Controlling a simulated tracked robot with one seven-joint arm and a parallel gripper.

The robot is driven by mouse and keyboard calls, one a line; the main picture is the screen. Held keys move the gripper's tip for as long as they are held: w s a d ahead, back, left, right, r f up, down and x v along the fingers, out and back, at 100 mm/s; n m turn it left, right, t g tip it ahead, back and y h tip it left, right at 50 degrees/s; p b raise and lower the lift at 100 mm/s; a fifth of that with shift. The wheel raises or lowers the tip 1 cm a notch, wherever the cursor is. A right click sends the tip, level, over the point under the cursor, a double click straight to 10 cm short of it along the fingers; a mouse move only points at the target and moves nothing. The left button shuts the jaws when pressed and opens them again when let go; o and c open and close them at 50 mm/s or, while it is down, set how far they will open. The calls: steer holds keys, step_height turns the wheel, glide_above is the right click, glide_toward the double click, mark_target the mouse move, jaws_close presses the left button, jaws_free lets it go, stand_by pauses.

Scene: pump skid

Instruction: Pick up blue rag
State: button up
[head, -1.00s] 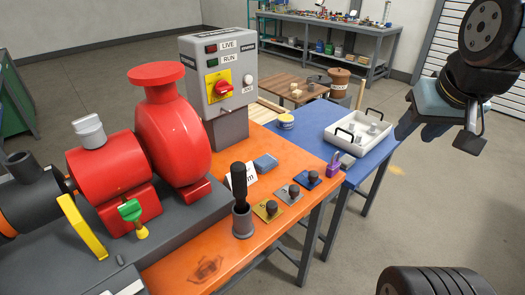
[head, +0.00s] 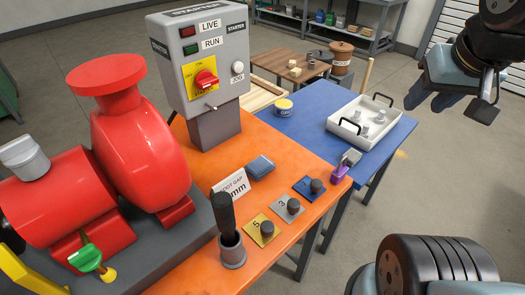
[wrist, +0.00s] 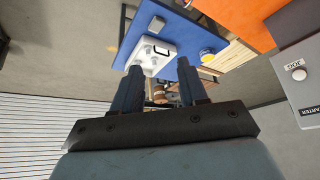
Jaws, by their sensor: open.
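A folded blue rag (head: 260,167) lies flat on the orange bench top (head: 300,160), behind the white gap sign and in front of the starter box. My gripper (head: 446,102) is at the upper right in the head view, in the air beyond the right edge of the blue table and well away from the rag. In the wrist view my gripper (wrist: 159,70) shows two dark fingers apart with nothing between them. I cannot make out the rag in the wrist view.
A red pump (head: 140,150) and grey starter box (head: 205,70) stand left and behind the rag. A black-handled tool in a cup (head: 231,240) and knobbed plates (head: 288,207) stand in front. A white tray (head: 345,130) is on the blue table (head: 300,105).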

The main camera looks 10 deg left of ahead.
steer(key=shift+o, duration=1.4)
steer(key=shift+w+a, duration=0.1)
steer(key=shift+w, duration=0.05)
steer(key=o, duration=0.6)
steer(key=w+a+f+n+g, duration=0.1)
steer(key=w+a+n, duration=0.1)
steer(key=w+a, duration=0.2)
steer(key=shift+w+a+f, duration=0.25)
steer(key=shift+w+a, duration=0.15)
steer(key=shift+w, duration=0.1)
steer(key=shift+o, duration=1)
steer(key=w+a+f+n+g, duration=0.1)
steer(key=w+a+f+n, duration=0.1)
steer(key=w+a, duration=0.2)
steer(key=shift+a+f+n+g, duration=0.3)
steer(key=shift+a+f, duration=0.1)
steer(key=shift+a, duration=0.8)
steer(key=n+g, duration=0.3)
steer(key=n, duration=0.2)
glide_above(261, 163)
step_height(261, 163, down, 11)
step_height(261, 163, down, 14)
steer(key=shift+r, duration=0.1)
